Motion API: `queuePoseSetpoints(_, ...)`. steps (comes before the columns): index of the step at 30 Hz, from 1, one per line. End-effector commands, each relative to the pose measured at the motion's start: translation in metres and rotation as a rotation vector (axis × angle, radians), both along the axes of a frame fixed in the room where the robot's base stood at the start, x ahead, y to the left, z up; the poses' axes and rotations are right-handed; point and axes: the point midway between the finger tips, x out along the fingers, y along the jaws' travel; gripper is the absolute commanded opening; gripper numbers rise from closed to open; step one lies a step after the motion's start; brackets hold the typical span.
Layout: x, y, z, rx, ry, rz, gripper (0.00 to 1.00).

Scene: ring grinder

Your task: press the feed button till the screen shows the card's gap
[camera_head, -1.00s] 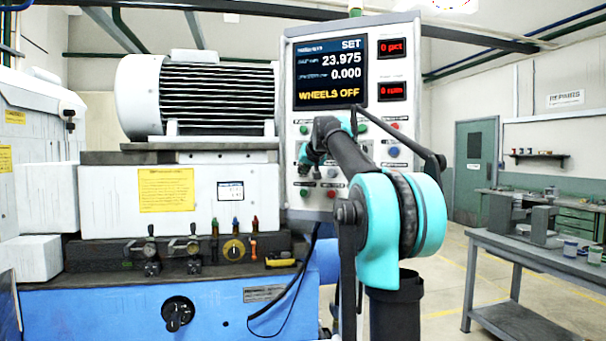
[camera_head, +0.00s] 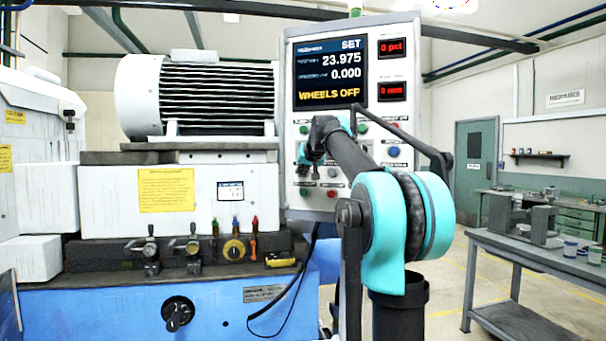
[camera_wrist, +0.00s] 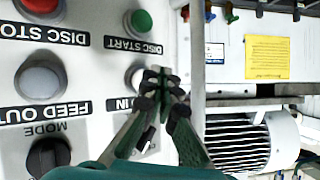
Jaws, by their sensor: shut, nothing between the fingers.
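The screen (camera_head: 330,72) on the control panel reads SET, 23.975, 0.000 and WHEELS OFF. The card (camera_head: 230,190), white with a blue header, is on the machine's white front; its writing is too small to read. It also shows in the wrist view (camera_wrist: 214,53). The pale feed-in button (camera_wrist: 133,76) has its label partly hidden by my gripper (camera_wrist: 163,78). My gripper is shut and empty, its tips at the button's right edge in the wrist view; I cannot tell whether they touch. The grey feed-out button (camera_wrist: 41,80) is to the left.
The green disc start button (camera_wrist: 139,21), red disc stop button (camera_wrist: 40,4) and black mode knob (camera_wrist: 48,157) are close by. The white motor (camera_head: 215,95) stands left of the panel. A grey table (camera_head: 530,250) is at the right.

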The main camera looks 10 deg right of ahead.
Motion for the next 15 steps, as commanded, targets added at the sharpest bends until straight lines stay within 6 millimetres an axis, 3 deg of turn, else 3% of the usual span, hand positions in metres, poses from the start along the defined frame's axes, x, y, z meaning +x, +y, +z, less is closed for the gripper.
queuePoseSetpoints(8,-0.002,0.001,0.0,0.0,0.0,0.0,0.0)
queuePoseSetpoints(15,-0.019,0.012,0.0,0.0,0.001,0.002,0.0)
